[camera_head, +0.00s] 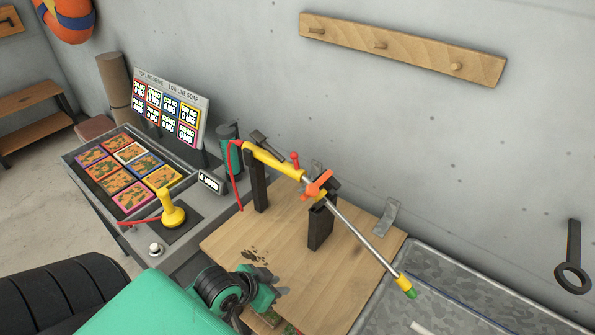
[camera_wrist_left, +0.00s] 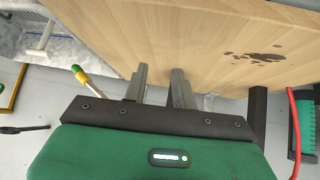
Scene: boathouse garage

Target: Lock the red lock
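A yellow spray lance (camera_head: 275,160) with a metal pipe rests across two black posts on a wooden board (camera_head: 230,240). A small red knob (camera_head: 294,159) stands up on the lance, and an orange-red lever piece (camera_head: 318,185) sits by the right post; which one is the red lock I cannot tell. My left gripper (camera_head: 274,291) is low over the front of the board, below and apart from the lance. In the left wrist view its two grey fingers (camera_wrist_left: 159,75) are apart with nothing between them. My right gripper is not in view.
A red hose (camera_head: 237,180) hangs from the lance's left end. Left of the board are a tray of coloured cards (camera_head: 75,163), a sign board (camera_head: 172,110) and a yellow joystick (camera_head: 172,209). A metal basin (camera_head: 460,290) lies to the right. A wall stands behind.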

